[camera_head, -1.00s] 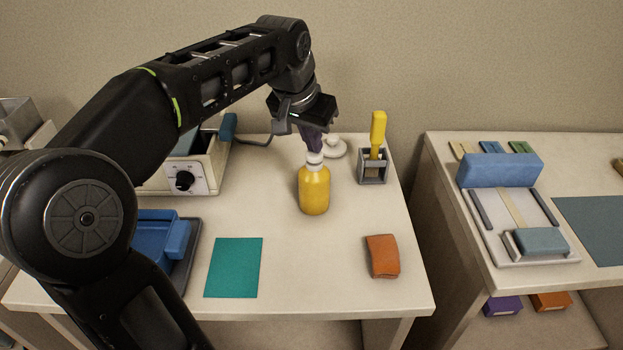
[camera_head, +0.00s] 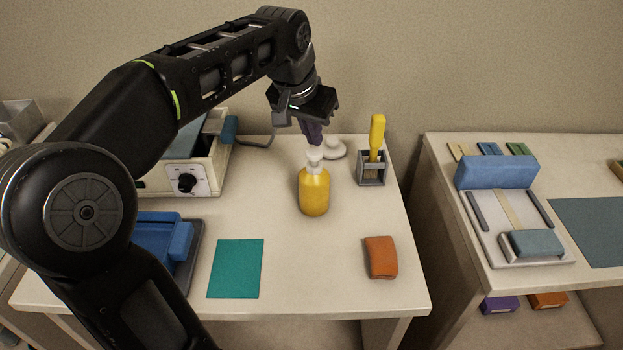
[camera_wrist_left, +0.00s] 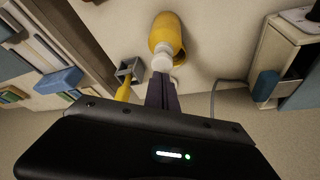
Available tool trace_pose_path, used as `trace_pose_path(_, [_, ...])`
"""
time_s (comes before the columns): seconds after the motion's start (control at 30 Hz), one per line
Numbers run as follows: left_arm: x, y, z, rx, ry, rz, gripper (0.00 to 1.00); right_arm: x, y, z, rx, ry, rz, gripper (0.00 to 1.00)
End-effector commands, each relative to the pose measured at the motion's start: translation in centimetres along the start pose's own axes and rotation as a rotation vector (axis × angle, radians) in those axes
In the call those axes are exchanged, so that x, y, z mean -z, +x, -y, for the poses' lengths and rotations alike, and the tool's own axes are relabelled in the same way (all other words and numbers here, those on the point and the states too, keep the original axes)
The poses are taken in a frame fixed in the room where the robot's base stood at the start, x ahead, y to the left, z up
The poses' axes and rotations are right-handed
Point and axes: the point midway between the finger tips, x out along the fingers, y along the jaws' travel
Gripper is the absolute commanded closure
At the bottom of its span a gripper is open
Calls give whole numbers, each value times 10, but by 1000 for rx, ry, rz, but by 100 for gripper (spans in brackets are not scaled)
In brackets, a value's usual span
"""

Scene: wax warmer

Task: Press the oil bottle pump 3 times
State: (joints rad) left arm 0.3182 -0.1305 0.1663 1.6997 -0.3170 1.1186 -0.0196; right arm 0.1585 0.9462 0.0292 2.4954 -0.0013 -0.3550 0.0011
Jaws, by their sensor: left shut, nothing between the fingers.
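The yellow oil bottle (camera_head: 314,193) stands upright on the left table, with its white pump head (camera_head: 314,158) on top. The bottle (camera_wrist_left: 167,32) and pump (camera_wrist_left: 161,62) also show in the left wrist view. My left gripper (camera_head: 314,142) points down just above the pump, with its dark fingers shut and empty. A small gap seems to separate the fingertips from the pump top in the head view. In the left wrist view the fingers (camera_wrist_left: 161,88) overlap the pump's edge, so contact is hard to judge there. My right gripper is out of view.
A grey holder (camera_head: 371,176) with a yellow-handled tool stands right of the bottle, and a white round item (camera_head: 334,149) lies behind it. The warmer (camera_head: 190,180) is at left. A teal sheet (camera_head: 235,268) and an orange block (camera_head: 380,257) lie in front.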

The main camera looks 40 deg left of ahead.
Motion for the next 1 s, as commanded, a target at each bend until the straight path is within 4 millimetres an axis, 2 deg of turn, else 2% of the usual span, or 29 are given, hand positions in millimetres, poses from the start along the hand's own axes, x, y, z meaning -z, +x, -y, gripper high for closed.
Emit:
trace_pose_path(0.33, [2, -4, 0, 0, 0, -1, 100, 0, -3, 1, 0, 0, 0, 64])
trace_pose_path(0.8, [21, -49, 0, 0, 0, 0, 100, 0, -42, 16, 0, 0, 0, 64])
trace_pose_path(1.0, [24, -56, 0, 0, 0, 0, 100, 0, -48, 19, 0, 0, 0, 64])
